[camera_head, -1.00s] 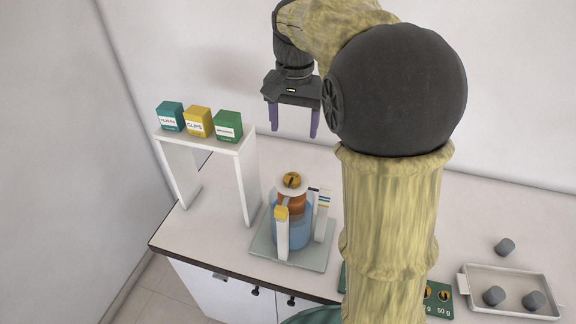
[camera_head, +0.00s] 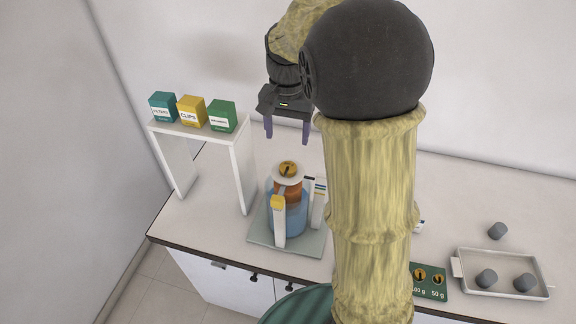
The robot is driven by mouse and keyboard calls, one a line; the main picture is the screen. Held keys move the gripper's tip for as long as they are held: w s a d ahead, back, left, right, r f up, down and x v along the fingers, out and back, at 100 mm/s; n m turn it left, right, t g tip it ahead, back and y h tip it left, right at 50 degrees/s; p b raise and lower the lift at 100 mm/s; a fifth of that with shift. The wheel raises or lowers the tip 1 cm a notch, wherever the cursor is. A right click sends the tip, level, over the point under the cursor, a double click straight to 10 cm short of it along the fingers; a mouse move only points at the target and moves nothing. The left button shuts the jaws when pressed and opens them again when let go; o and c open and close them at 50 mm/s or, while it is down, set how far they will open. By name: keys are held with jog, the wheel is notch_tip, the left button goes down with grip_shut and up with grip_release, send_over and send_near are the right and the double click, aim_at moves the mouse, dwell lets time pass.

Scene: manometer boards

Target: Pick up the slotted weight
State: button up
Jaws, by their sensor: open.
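A brass-coloured slotted weight (camera_head: 288,169) with a dark slot lies on a white round plate (camera_head: 289,181) on top of an orange and blue cylinder apparatus (camera_head: 288,217). Two more brass slotted weights sit in a green holder (camera_head: 430,293): one above a partly hidden label (camera_head: 420,275) and one above a "50 g" label (camera_head: 438,279). My gripper (camera_head: 287,140) is open and empty, its two purple fingers pointing down above the weight on the plate. My arm hides part of the green holder and the bench behind it.
A white shelf (camera_head: 200,134) on the left carries teal (camera_head: 162,107), yellow (camera_head: 191,111) and green (camera_head: 222,116) boxes. A white post with a yellow top (camera_head: 279,224) stands at the apparatus. A white tray (camera_head: 520,262) with grey plugs is at right; another plug (camera_head: 497,231) lies behind it.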

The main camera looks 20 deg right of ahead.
jog(key=p, duration=0.1)
send_over(288, 170)
jog(key=shift+s+a+f, duration=0.1)
jog(key=shift+s+f, duration=0.05)
jog(key=shift+f, duration=1.25)
jog(key=shift+s+a+f, duration=0.1)
jog(key=shift+f, duration=1.3)
jog(key=shift+f, duration=0.1)
jog(key=f, duration=0.1)
jog(key=f+p, duration=0.2)
jog(key=f, duration=0.1)
jog(key=shift+w+d, duration=0.15)
jog(key=shift+d, duration=0.1)
jog(key=shift+f, duration=0.5)
jog(key=c, duration=1.2)
jog(key=shift+r, duration=0.1)
